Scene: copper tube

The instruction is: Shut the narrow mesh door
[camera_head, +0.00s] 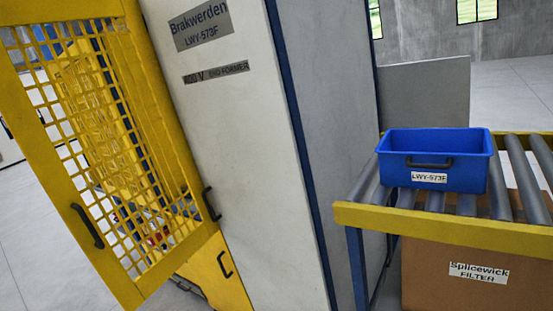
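The narrow mesh door (128,262) is a yellow frame with a diamond-like lattice, at the left of the head camera view. It looks swung open, with its free edge out to the left. A black bar handle (87,226) sits on its left frame side. Its right side meets the yellow post beside the grey cabinet (240,120). The top of the door is cut off by the picture edge. Yellow machine parts and small red pieces show through the mesh. My gripper is not in view, and nothing is seen touching the door.
At right, a roller conveyor (450,229) bears a blue bin (460,172); a cardboard box (437,270) is below. Grey floor (32,245) left of the door looks clear.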

